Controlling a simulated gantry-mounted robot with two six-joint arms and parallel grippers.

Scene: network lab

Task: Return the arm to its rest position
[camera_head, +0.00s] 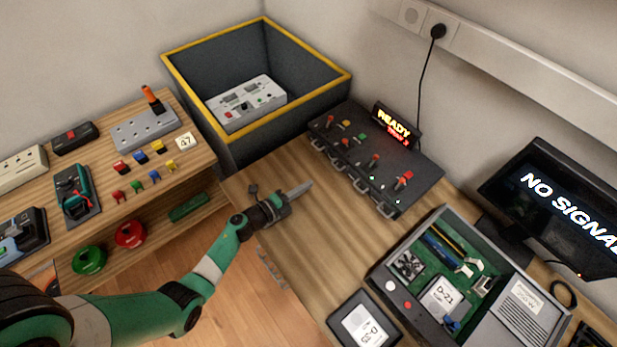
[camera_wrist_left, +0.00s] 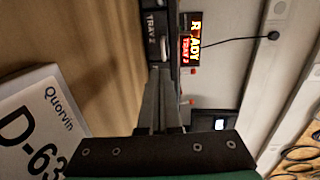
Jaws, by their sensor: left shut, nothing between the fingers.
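My left arm, green and grey, comes in from the lower left in the head view. Its gripper (camera_head: 303,188) is shut and empty, just above the wooden table (camera_head: 330,245), pointing right toward the black switch panel (camera_head: 378,160). In the left wrist view the closed grey fingers (camera_wrist_left: 160,98) point at the panel's edge, with a "TRAY 2" label beside them. A lit "READY" display (camera_head: 392,125) stands at the panel's back. The right gripper does not show in either view.
An open computer case (camera_head: 470,275) and a tablet-like box (camera_head: 363,322) lie at the front right. A monitor (camera_head: 570,208) reads "NO SIGNAL". A dark bin with a yellow rim (camera_head: 300,105) holds a white device. A wooden shelf (camera_head: 195,160) with tools stands left. Table around the gripper is clear.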

